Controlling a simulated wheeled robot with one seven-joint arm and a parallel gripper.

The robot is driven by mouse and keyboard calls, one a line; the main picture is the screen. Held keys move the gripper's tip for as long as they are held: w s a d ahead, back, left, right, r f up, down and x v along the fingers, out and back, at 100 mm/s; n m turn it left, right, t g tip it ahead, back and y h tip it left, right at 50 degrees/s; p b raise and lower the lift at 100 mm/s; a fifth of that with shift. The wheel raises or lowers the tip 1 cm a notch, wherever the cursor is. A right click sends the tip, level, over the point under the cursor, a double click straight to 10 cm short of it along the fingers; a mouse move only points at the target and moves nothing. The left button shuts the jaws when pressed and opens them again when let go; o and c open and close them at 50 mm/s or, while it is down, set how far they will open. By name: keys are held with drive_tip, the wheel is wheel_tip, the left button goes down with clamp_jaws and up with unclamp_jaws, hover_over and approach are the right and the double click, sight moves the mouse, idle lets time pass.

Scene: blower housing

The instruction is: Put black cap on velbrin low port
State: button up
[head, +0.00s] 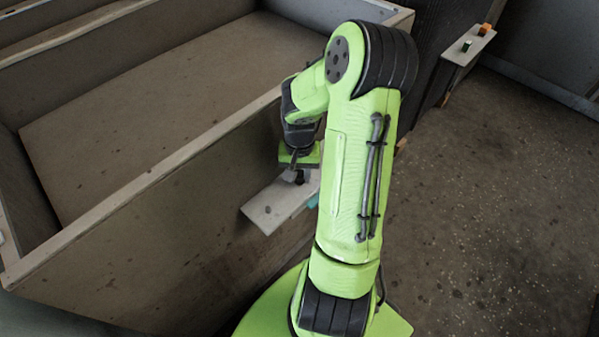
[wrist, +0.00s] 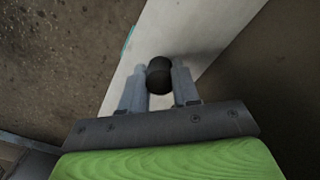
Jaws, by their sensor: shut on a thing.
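My gripper (wrist: 159,85) is shut on the black cap (wrist: 159,72), which sits between the two grey fingertips in the wrist view. The cap is dark and round-sided. In the head view my gripper (head: 297,172) is low beside the wooden wall, over a pale shelf, and a dark bit of the cap (head: 299,179) shows at the fingers. I cannot tell whether the cap touches the shelf or is just above it. I cannot make out the velbrin low port in either view.
The pale shelf (head: 265,208) juts from the wooden wall (head: 165,225); a teal thing (head: 313,202) shows at its edge, partly behind my arm. Speckled floor (head: 490,200) is open at right.

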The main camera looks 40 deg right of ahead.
drive_tip(key=shift+f+b, duration=0.4)
drive_tip(key=shift+f, duration=0.2)
drive_tip(key=o, duration=1.1)
wheel_tip(320, 180, up, 16)
drive_tip(key=p, duration=0.5)
drive_tip(key=shift+f+p, duration=0.1)
drive_tip(key=shift+p, duration=0.3)
